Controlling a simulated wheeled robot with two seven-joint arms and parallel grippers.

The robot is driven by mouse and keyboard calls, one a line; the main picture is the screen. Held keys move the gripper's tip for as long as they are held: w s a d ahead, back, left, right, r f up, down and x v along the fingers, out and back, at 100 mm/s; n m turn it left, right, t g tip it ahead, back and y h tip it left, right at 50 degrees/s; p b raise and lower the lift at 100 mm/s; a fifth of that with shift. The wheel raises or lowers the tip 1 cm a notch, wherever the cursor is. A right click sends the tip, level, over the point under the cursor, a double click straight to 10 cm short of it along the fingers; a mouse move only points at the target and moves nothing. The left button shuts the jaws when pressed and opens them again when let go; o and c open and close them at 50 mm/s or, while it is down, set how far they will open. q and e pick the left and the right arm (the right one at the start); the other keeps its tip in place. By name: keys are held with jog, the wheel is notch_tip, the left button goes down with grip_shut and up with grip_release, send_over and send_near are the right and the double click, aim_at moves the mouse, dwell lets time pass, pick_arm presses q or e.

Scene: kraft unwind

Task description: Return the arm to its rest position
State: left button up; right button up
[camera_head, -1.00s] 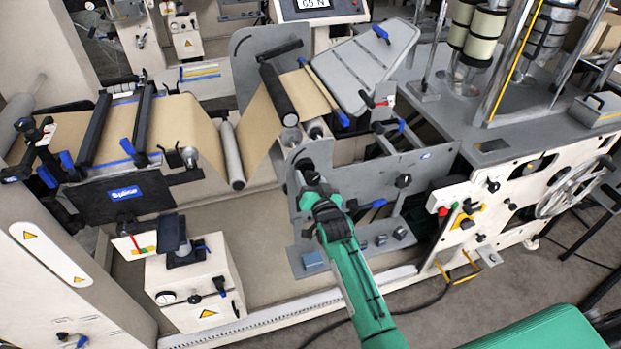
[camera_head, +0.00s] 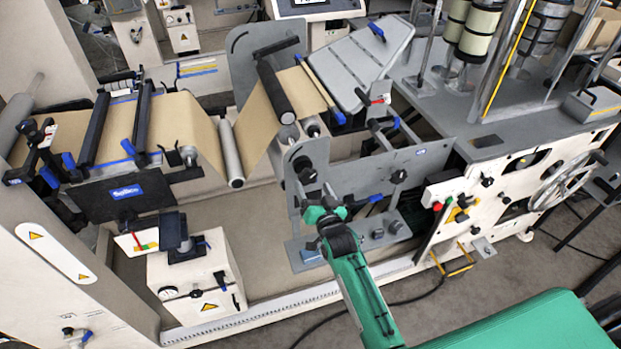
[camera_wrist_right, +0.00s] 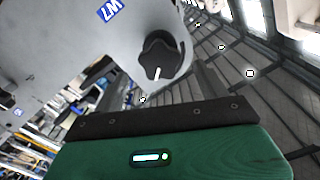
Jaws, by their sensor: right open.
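My right arm comes in from the bottom of the head view in green, and its gripper (camera_head: 318,208) is in front of the grey side plate of the unwind machine. The gripper is open and I see nothing held in it. The right wrist view shows a black knob (camera_wrist_right: 160,57) with a white mark on a grey plate marked W7 (camera_wrist_right: 108,9), beyond the green wrist housing. My left gripper is not in view.
Brown kraft web (camera_head: 185,120) runs over rollers at the left. A grey side plate (camera_head: 420,160) with knobs is close to my right gripper. A cream control box (camera_head: 195,275) stands at the lower left. Bare floor (camera_head: 520,265) shows at the lower right.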

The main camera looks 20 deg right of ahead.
jog(key=shift+s, duration=0.75)
jog(key=s+f+n+g+b, duration=0.1)
jog(key=s+f+g, duration=0.35)
jog(key=f, duration=0.75)
jog(key=s+f+n+g+b, duration=0.1)
jog(key=s+f, duration=0.7)
jog(key=f, duration=0.4)
jog(key=s+f+n+g+b, duration=0.1)
jog(key=s+f+n+g, duration=0.15)
jog(key=s+f, duration=0.65)
jog(key=s+d+f+g+b, duration=0.1)
jog(key=s+d+f+g, duration=0.1)
jog(key=s+f, duration=0.6)
jog(key=s+d+f+n+g+b, duration=0.1)
jog(key=s+f+g, duration=0.3)
jog(key=s+f, duration=0.4)
jog(key=s+d+f+n+g+b, duration=0.1)
jog(key=s+d+f+g, duration=0.2)
jog(key=s+f, duration=0.5)
jog(key=s+d, duration=0.1)
jog(key=s, duration=0.9)
jog(key=shift+s+f+h, duration=0.25)
jog(key=shift+s+h, duration=0.05)
